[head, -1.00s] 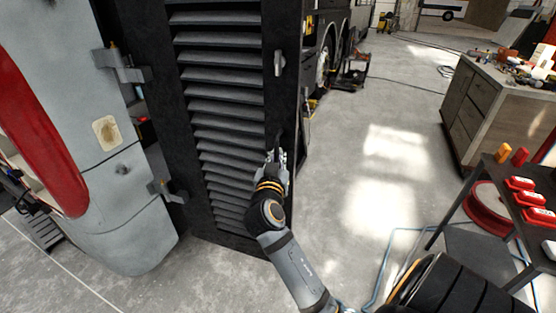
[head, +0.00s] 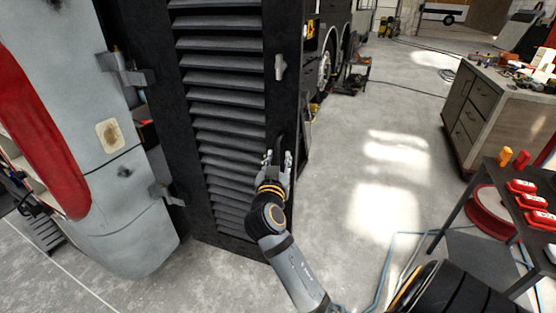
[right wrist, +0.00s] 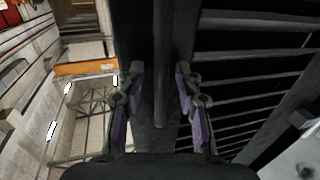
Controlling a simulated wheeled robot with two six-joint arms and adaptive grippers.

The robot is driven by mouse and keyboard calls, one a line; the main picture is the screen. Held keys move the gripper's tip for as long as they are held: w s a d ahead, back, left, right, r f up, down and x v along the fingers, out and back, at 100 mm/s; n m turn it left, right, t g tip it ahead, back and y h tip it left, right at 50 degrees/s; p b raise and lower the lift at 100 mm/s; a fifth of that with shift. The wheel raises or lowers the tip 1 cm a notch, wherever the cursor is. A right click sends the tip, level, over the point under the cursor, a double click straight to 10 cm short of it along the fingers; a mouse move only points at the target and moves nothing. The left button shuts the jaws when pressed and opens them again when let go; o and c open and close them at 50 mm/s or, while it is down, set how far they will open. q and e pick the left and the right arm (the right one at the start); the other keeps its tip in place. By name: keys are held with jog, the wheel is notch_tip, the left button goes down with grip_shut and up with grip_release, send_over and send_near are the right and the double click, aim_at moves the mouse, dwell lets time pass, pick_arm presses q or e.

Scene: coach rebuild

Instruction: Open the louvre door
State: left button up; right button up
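The louvre door (head: 222,107) is a tall black panel with grey slats, standing upright left of centre in the head view. A small silver latch (head: 280,67) sits high on its right stile. Lower on that stile is a dark upright handle (head: 279,140), partly hidden by my gripper. My right gripper (head: 278,157) is open in front of this handle. In the right wrist view, the open fingers (right wrist: 160,78) stand on either side of the dark vertical handle bar (right wrist: 160,50), with gaps on both sides. My left gripper is not in view.
A grey and red body panel (head: 95,150) on hinges stands left of the door. A wooden cabinet (head: 490,105) and a dark table with red boxes (head: 525,190) are at right. A tyre (head: 455,290) lies front right. The floor (head: 350,160) right of the door is clear.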

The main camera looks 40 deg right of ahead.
aim_at(279, 121)
notch_tip(279, 121, up, 10)
dwell(0.3)
jog(key=shift+f, duration=0.1)
dwell(0.4)
